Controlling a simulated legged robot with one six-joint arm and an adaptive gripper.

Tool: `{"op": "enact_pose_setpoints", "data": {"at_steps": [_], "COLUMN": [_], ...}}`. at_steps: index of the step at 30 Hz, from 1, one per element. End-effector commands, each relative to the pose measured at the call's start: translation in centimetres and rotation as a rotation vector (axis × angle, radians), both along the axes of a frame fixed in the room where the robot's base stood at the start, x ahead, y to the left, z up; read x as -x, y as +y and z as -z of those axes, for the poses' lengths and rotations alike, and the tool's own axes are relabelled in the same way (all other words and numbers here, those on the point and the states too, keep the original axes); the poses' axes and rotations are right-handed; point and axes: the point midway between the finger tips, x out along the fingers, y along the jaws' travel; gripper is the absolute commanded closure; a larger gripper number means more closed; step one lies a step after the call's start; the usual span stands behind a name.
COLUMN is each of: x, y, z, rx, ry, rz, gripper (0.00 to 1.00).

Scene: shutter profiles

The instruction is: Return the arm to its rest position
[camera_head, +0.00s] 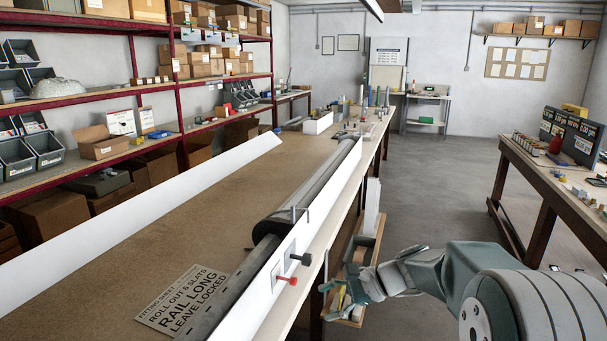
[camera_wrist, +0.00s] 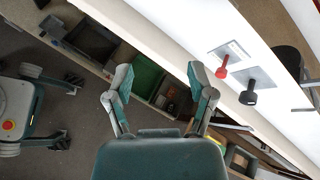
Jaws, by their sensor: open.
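My gripper (camera_wrist: 161,95) is open and empty. Its two fingers are spread apart in the wrist view, with shelf trays beyond them. In the head view my gripper (camera_head: 343,293) hangs at the bench's right side, low and in front of the rail. My arm (camera_head: 445,272) reaches in from the lower right. A red knob (camera_head: 288,280) and a black knob (camera_head: 302,259) stick out from the white rail face (camera_head: 318,220). The red knob (camera_wrist: 222,70) and black knob (camera_wrist: 248,95) also show in the wrist view, to the right of my gripper and apart from it.
The long workbench (camera_head: 215,215) carries a dark roller (camera_head: 300,200) and a printed sign (camera_head: 182,300). Open trays (camera_wrist: 95,38) sit under the bench edge near my gripper. A second table (camera_head: 545,180) stands at right. The aisle floor (camera_head: 425,180) is clear.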

Motion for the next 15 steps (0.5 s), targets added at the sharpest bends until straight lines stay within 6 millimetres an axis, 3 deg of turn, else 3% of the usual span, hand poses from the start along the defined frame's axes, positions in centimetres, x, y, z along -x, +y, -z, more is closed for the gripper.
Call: {"op": "enact_pose_setpoints", "data": {"at_steps": [6,15], "x": [6.6,14.8], "y": [-0.6,-3.2], "z": [-2.6,-4.2], "rx": [0.25,0.598], "ry": [-0.188,-0.448], "rz": [-0.158,-0.38], "gripper": [0.3,0.3]}}
